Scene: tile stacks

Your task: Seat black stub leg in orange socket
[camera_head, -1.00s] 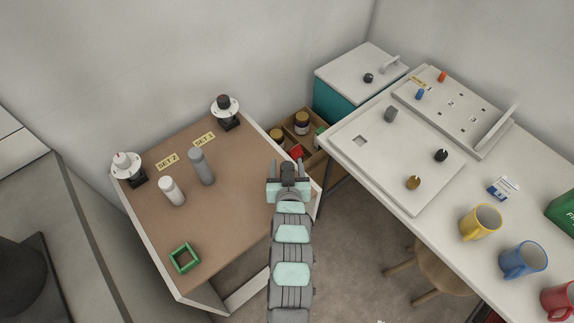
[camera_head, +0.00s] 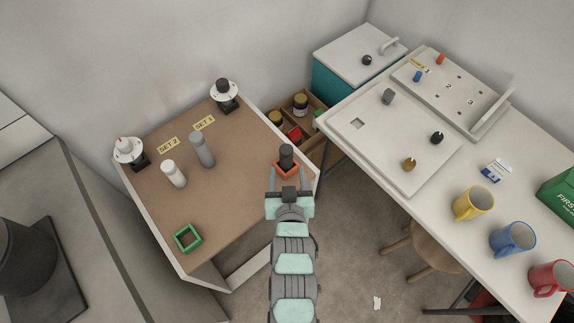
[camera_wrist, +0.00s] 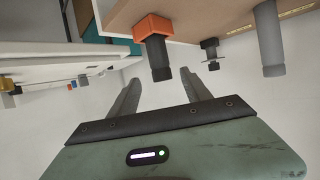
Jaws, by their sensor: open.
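The black stub leg (camera_head: 286,153) stands upright in the orange socket (camera_head: 287,171) near the right edge of the brown table. In the wrist view, which shows the scene upside down, the black leg (camera_wrist: 158,58) projects from the orange socket (camera_wrist: 152,27). Its lower end is hidden inside the socket, so I cannot tell how deep it sits. My gripper (camera_head: 288,177) is open and empty on the near side of the socket. In the wrist view its two fingers (camera_wrist: 160,78) are spread apart, with the leg beyond the tips and not between them.
A grey cylinder (camera_head: 202,150), a white cylinder (camera_head: 174,174) and a green square socket (camera_head: 188,238) stand on the brown table (camera_head: 235,195). Two white-disc fixtures stand at its back corners. A white table (camera_head: 440,190) with mugs is at right.

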